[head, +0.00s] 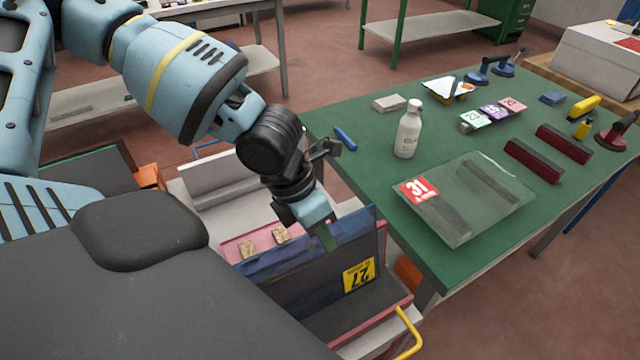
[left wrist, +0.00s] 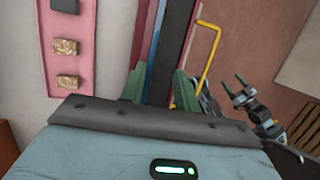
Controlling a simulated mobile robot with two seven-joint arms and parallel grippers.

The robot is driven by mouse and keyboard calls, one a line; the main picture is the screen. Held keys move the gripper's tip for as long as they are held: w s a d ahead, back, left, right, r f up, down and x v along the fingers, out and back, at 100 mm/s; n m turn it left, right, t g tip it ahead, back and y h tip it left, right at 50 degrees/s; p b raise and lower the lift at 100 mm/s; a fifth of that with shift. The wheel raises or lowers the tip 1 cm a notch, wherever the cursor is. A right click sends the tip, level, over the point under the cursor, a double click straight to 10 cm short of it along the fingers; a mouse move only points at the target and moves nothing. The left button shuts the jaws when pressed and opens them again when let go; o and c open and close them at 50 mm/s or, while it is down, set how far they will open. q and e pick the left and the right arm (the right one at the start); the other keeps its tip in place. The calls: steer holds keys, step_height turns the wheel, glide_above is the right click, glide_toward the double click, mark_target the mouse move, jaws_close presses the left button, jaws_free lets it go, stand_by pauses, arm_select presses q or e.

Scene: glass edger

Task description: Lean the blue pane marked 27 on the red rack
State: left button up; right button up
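The blue pane marked 27 (head: 300,270) stands tilted at the red rack (head: 382,240), its yellow label upside down near the lower right. My left gripper (head: 327,238) is at the pane's top edge, with one green finger in front of its face; the other finger is hidden in the head view. In the left wrist view the left gripper's fingers (left wrist: 159,90) are well apart, with the blue pane (left wrist: 158,55) edge-on between them. My right gripper (left wrist: 240,90) shows only in the left wrist view, its green fingers apart and empty.
A green table (head: 370,185) on the right holds a clear pane marked 31 (head: 465,200), a white bottle (head: 408,130), dark red bars (head: 535,160) and suction lifters. A pink tray (head: 235,250) with wooden blocks lies behind the pane. A yellow handle (head: 408,335) sticks out in front.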

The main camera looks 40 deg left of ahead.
arm_select(q)
steer(key=p+v, duration=0.1)
steer(key=v, duration=0.5)
steer(key=shift+r+p, duration=0.35)
steer(key=shift+p, duration=0.05)
steer(key=shift+s+a+r, duration=0.15)
steer(key=shift+a+r, duration=0.1)
steer(key=shift+r, duration=0.3)
arm_select(e)
steer(key=shift+w+r, duration=0.25)
steer(key=shift+r, duration=0.85)
steer(key=shift+d, duration=0.1)
steer(key=shift+w+r+t, duration=0.25)
steer(key=shift+w+t, duration=0.05)
steer(key=shift+w, duration=0.25)
